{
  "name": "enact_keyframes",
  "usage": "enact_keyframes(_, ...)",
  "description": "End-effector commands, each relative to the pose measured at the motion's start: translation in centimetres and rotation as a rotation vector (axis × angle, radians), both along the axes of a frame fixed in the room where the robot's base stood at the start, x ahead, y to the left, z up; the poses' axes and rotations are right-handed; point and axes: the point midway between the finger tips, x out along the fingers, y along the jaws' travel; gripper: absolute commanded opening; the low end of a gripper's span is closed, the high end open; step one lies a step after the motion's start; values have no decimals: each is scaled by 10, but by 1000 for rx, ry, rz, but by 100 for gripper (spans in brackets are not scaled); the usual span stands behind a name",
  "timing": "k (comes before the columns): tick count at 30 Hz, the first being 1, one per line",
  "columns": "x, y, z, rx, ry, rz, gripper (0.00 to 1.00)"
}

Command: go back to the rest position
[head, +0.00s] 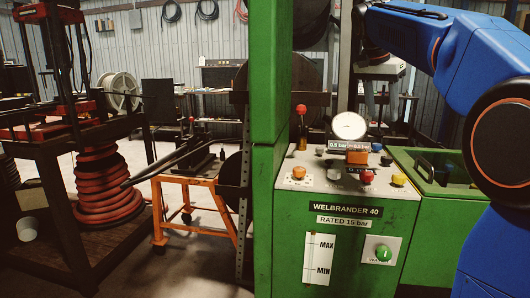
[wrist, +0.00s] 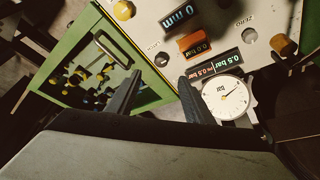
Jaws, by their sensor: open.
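My gripper (wrist: 158,92) shows in the wrist view with its two dark fingers apart and nothing between them. It is above the control panel (head: 320,184) of the green machine, near the panel's edge and the green tray (wrist: 55,45) beside it. The gauge (wrist: 226,97) is right of the fingers in the wrist view, with its needle readable only roughly. In the head view my blue arm (head: 450,50) reaches in from the right, above the panel. The fingers cannot be made out clearly there.
The panel carries small displays (head: 338,149), a red knob (head: 367,177), an orange knob (head: 298,172) and a red-topped lever (head: 301,120). A tall green column (head: 268,80) stands left of it. An orange cart (head: 190,185) and a red hose coil (head: 105,188) are farther left.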

Motion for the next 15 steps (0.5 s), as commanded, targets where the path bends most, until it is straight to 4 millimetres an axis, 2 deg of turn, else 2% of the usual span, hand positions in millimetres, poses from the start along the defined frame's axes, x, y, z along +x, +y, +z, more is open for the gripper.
enact_keyframes(8, -71, 27, -43, 11, 17, 237, 47)
enact_keyframes(15, -136, 50, -100, 18, 24, 446, 47)
